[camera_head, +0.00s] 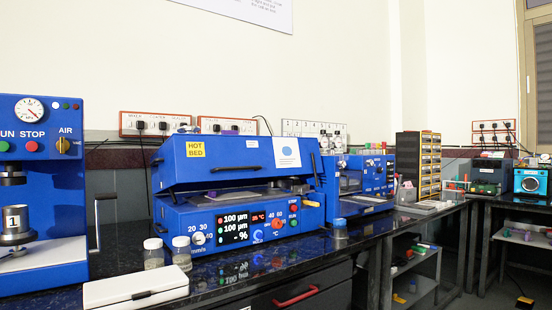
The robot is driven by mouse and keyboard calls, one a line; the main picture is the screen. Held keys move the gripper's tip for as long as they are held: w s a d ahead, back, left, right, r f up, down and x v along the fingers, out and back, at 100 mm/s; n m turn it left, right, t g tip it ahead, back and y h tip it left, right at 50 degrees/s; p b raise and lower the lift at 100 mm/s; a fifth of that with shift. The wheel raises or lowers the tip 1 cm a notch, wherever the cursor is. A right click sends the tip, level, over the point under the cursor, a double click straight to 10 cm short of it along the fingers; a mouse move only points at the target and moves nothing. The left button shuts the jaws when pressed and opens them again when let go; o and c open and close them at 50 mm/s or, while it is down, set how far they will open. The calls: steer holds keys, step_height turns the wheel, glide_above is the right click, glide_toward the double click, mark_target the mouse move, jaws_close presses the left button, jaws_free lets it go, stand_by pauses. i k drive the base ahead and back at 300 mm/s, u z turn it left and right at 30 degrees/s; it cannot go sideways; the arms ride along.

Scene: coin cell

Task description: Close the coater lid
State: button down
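The coater is the blue machine with the "HOT BED" label in the middle of the head view. Its blue lid (240,158) is raised a little, with a dark gap between it and the base. A dark handle bar (217,172) runs along the lid's front. The base (235,230) carries a lit display, knobs and buttons. A flat plate shows on the bed (225,195) inside the gap. My gripper is not in view.
Two small jars (167,254) and a white case (135,286) stand in front of the coater on the dark bench. A blue press (40,180) stands at left. Another blue machine (362,178) stands at right.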

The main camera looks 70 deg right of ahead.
mark_target(187, 161)
steer(key=k, duration=0.3)
steer(key=z, duration=0.8)
